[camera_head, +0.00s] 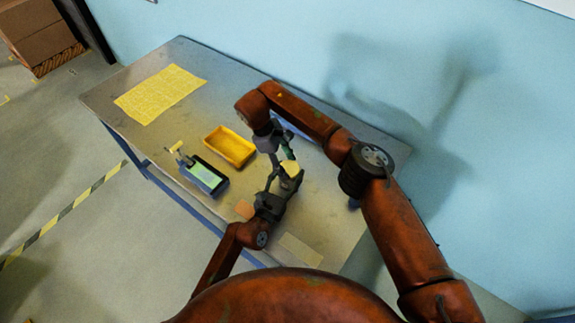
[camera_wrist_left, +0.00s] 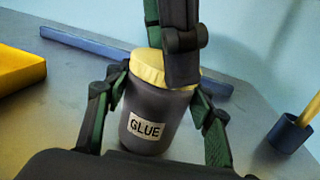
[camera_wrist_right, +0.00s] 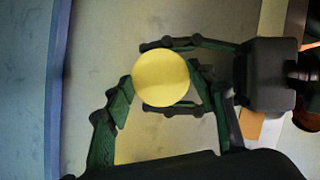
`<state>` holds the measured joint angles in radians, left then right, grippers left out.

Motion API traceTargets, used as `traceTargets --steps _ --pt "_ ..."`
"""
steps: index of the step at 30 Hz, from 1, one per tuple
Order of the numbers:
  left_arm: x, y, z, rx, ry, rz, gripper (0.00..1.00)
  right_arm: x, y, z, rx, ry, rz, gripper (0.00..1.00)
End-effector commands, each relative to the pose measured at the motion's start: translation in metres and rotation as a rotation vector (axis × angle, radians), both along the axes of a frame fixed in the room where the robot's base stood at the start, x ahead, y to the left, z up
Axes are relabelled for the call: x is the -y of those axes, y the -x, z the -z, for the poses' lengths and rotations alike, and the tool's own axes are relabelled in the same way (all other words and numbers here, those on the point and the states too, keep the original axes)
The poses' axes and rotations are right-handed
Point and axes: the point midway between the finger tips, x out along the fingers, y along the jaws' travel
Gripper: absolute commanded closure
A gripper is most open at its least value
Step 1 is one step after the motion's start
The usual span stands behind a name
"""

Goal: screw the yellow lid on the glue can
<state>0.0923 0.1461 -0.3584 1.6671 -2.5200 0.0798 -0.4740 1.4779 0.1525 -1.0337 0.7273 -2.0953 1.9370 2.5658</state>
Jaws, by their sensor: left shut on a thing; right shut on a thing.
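The glue can (camera_wrist_left: 165,110) is dark grey with a "GLUE" label and stands upright. My left gripper (camera_head: 281,184) is shut on it, its green-padded fingers at both sides in the left wrist view. The yellow lid (camera_wrist_left: 147,66) sits at the can's mouth; I cannot tell whether it is fully seated. It shows as a round disc in the right wrist view (camera_wrist_right: 162,78) and hides the can there. My right gripper (camera_head: 284,152) comes from above and is shut on the lid, with fingers at its two sides. One right finger covers part of the lid in the left wrist view.
A yellow tray (camera_head: 230,147), a dark tray with a green inside (camera_head: 204,175) and a yellow sheet (camera_head: 160,93) lie left on the table. A blue bar (camera_wrist_left: 90,46) lies behind the can. A blue cup (camera_wrist_left: 289,134) with a handle in it stands right.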

Motion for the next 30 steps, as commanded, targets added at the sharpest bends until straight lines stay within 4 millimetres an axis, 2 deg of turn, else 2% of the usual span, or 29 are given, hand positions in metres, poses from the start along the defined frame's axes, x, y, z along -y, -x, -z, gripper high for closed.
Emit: traceTargets --steps 3,9,18,19,21,26,30 --pt "-0.0014 -0.0009 0.0008 -0.002 0.000 -0.002 1.00 0.0000 -0.0001 -0.0001 -0.008 0.001 0.245 0.60" --pt "-0.0014 -0.0010 0.0009 -0.002 0.000 -0.002 1.00 0.0002 -0.0008 0.0000 -0.007 0.001 0.471 0.60" --pt "-0.0014 -0.0012 0.0009 -0.002 0.000 -0.002 1.00 0.0005 -0.0006 0.0003 -0.007 0.002 0.489 0.60" --pt "-0.0014 -0.0012 0.0010 -0.002 -0.001 -0.002 1.00 0.0005 -0.0005 0.0003 -0.008 0.002 0.489 0.48" --pt "-0.0014 -0.0012 0.0009 -0.002 -0.001 -0.002 1.00 0.0005 -0.0007 0.0003 -0.007 0.001 0.488 0.43" --pt "-0.0010 -0.0009 0.0008 -0.002 -0.001 -0.001 1.00 0.0009 -0.0015 0.0004 -0.005 0.000 0.487 0.32" --pt "-0.0007 -0.0006 0.0008 -0.002 -0.001 -0.001 1.00 0.0012 -0.0021 0.0005 -0.003 0.001 0.488 0.31"
